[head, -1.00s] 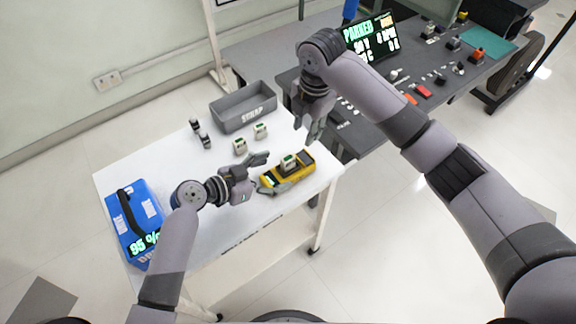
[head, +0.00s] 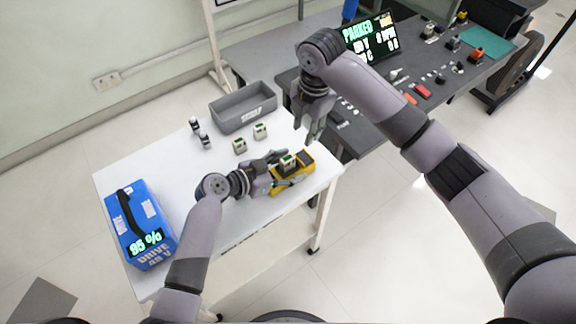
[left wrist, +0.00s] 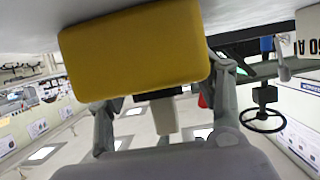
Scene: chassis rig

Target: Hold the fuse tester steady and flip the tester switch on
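The yellow and black fuse tester (head: 306,161) lies on the white table near its right edge, with a small fuse module (head: 288,160) with a green top on it. My left gripper (head: 276,168) is at the tester's left end, fingers spread around it; whether they touch it is unclear. In the left wrist view the tester's yellow end (left wrist: 135,52) fills the space close ahead of the palm. The tester switch cannot be made out. My right gripper (head: 312,125) points down, apart from the tester, above the table's back right edge; its opening is unclear.
Two more modules (head: 240,146) stand behind the tester, before a grey scrap bin (head: 243,107). Two small dark-and-white items (head: 200,134) stand to the left. A blue drive battery case (head: 139,225) sits at the table's left end. A dark bench (head: 440,100) with parts is behind right.

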